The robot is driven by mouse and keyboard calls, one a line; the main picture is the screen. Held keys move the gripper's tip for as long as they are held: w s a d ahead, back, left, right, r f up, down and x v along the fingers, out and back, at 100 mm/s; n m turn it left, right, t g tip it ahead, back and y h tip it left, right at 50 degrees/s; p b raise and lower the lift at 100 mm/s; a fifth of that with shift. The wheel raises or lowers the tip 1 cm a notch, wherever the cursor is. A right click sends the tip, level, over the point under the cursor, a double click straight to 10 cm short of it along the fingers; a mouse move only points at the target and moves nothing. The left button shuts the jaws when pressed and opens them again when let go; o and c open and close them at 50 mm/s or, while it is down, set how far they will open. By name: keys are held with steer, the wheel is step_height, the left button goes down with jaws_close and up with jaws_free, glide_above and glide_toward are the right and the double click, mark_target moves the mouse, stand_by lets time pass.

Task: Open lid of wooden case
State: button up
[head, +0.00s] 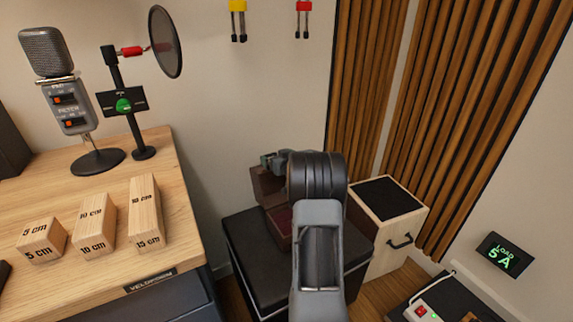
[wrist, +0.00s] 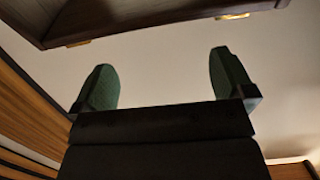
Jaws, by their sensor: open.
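The wooden case (head: 281,238) is dark reddish brown and sits on a black box, partly hidden behind my arm. A red inner surface shows, and its lid (head: 264,186) appears raised at the back. My gripper (head: 274,159) is at the lid's top edge in the head view; whether it touches cannot be told. In the wrist view my gripper (wrist: 164,80) has its two green-padded fingers wide apart, with nothing between them. A dark wooden edge with brass fittings, seemingly part of the case (wrist: 150,20), lies beyond the fingertips at the top.
The black box (head: 252,262) supports the case. A light wooden cabinet (head: 392,248) with a black handle stands to the right, near slatted wall panels (head: 455,110). A desk (head: 170,190) at left holds a microphone (head: 65,75) and wooden blocks (head: 95,228).

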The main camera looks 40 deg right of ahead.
steer(key=p+v, duration=0.2)
steer(key=v, duration=0.9)
steer(key=shift+s, duration=0.15)
steer(key=shift+a, duration=0.15)
